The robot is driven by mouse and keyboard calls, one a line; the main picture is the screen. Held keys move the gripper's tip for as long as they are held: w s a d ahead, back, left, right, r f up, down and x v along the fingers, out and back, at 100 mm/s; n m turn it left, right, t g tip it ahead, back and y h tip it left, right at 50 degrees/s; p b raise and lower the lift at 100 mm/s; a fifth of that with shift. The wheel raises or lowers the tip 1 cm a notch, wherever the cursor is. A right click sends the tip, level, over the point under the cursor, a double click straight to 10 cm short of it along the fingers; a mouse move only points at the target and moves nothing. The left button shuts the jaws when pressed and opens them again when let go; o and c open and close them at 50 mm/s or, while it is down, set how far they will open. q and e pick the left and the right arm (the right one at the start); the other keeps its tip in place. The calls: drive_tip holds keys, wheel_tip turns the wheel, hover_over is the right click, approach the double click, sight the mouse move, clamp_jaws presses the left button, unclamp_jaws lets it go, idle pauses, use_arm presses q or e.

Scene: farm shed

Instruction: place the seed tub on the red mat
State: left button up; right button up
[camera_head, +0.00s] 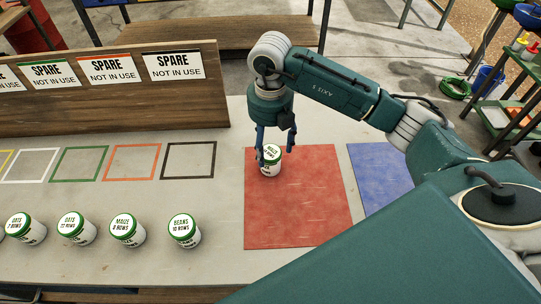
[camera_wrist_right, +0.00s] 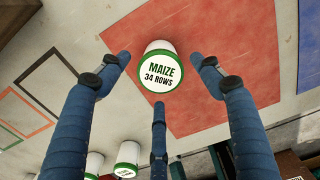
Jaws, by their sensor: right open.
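A white seed tub with a green rim (camera_head: 271,162), its lid reading MAIZE 34 ROWS in the right wrist view (camera_wrist_right: 160,72), stands upright on the red mat (camera_head: 297,215), close to the mat's far left corner. My right gripper (camera_head: 273,149) is above it with its fingers spread around the tub. In the right wrist view the fingers are apart and gaps show between them and the tub. The red mat also shows behind the tub in that view (camera_wrist_right: 215,30). My left gripper is out of view.
Several similar tubs, among them a BEANS tub (camera_head: 184,230), stand in a row left of the mat. Coloured outline squares, such as a black one (camera_head: 188,160), lie behind them. A wooden board (camera_head: 110,100) with SPARE signs stands at the back. A blue mat (camera_head: 378,180) lies to the right.

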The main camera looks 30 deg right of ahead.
wheel_tip(320, 180, up, 8)
drive_tip(key=b, duration=0.1)
drive_tip(key=shift+f, duration=0.2)
